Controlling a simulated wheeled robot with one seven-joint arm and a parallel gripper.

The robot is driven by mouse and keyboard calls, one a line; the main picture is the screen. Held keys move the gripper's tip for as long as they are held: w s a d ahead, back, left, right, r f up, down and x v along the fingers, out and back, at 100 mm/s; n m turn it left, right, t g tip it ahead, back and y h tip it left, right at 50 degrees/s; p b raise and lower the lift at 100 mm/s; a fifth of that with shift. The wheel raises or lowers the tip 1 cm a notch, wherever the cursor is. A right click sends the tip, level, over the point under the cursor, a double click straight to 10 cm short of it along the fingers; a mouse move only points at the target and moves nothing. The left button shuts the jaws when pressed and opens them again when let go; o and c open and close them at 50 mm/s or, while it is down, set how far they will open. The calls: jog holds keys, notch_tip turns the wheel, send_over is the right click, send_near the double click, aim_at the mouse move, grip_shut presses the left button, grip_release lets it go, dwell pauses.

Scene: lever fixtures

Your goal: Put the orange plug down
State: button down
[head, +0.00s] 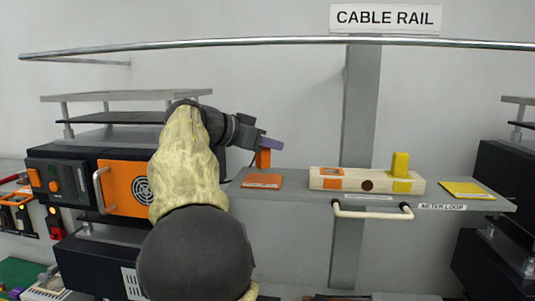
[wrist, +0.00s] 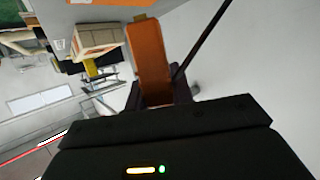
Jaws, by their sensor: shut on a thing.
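My gripper (head: 269,146) is shut on the orange plug (head: 263,158), which hangs below the purplish fingers. In the wrist view the plug (wrist: 149,55) extends away from the fingers (wrist: 166,94). In the head view the plug's lower end appears just above the orange pad (head: 262,181) on the grey shelf (head: 310,198), with a small gap in the picture. To the right, a pale wooden block (head: 350,181) has an empty-looking orange-framed opening (head: 332,172), a dark round hole (head: 367,185) and an upright yellow plug (head: 400,164).
A yellow pad (head: 467,190) lies at the shelf's right end. A white handle (head: 373,214) sticks out from the shelf front. An orange-fronted machine (head: 124,185) stands left, partly behind my arm. A metal rail (head: 280,41) runs above. A thin dark line (wrist: 203,40) passes beside the held plug.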

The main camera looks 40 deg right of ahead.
notch_tip(320, 180, down, 3)
jog(key=shift+w+d+r+p, duration=0.1)
jog(key=shift+d+r+p, duration=0.05)
jog(key=shift+p, duration=0.2)
jog(key=c, duration=1.2)
grip_release()
jog(key=s+b+v, duration=0.1)
jog(key=b+v, duration=0.3)
jog(key=v, duration=0.8)
jog(key=shift+w, duration=0.45)
